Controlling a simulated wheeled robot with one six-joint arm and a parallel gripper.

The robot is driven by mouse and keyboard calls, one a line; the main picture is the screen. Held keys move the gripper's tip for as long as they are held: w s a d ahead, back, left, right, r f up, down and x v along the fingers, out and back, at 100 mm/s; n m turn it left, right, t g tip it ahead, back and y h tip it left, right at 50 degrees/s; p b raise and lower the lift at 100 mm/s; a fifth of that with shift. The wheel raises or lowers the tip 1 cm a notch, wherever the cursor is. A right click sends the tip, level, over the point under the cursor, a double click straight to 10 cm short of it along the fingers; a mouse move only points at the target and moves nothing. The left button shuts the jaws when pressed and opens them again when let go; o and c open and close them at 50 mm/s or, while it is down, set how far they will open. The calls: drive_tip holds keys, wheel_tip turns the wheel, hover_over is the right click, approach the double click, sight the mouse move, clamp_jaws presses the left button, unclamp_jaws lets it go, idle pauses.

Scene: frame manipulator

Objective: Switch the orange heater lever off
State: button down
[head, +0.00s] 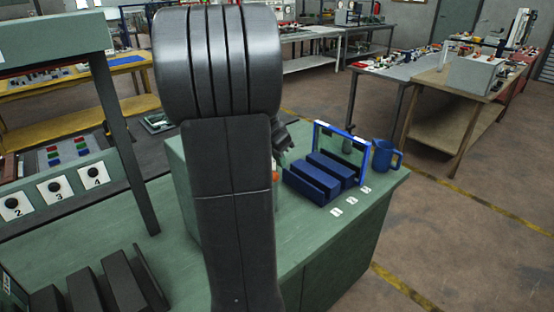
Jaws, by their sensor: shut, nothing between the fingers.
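My own dark arm stands in the middle of the head view and covers much of the bench. Part of my gripper (284,156) shows just right of the arm; it is shut with nothing held. A small orange piece (275,177) shows at the arm's right edge, just below and left of the gripper. It may be the heater lever; its position cannot be told. A grey-green box (180,172) shows left of the arm, mostly hidden behind it. Whether the gripper touches the orange piece is unclear.
On the green bench (345,235), a blue-framed rack (345,140) with dark blue blocks (318,178) stands right of the gripper, beside a blue mug (385,157). A dark post (135,150), numbered knob panel (55,192) and black blocks (90,288) stand left.

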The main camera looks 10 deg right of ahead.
drive_tip(key=shift+s+a+f, duration=0.25)
drive_tip(key=shift+a+f, duration=0.1)
drive_tip(key=shift+f, duration=0.15)
drive_tip(key=shift+s+f+b, duration=0.1)
drive_tip(key=shift+f+b, duration=0.05)
drive_tip(key=shift+b, duration=0.45)
drive_tip(key=shift+s+d+t, duration=0.1)
drive_tip(key=shift+d+t, duration=0.05)
drive_tip(key=shift+t, duration=0.15)
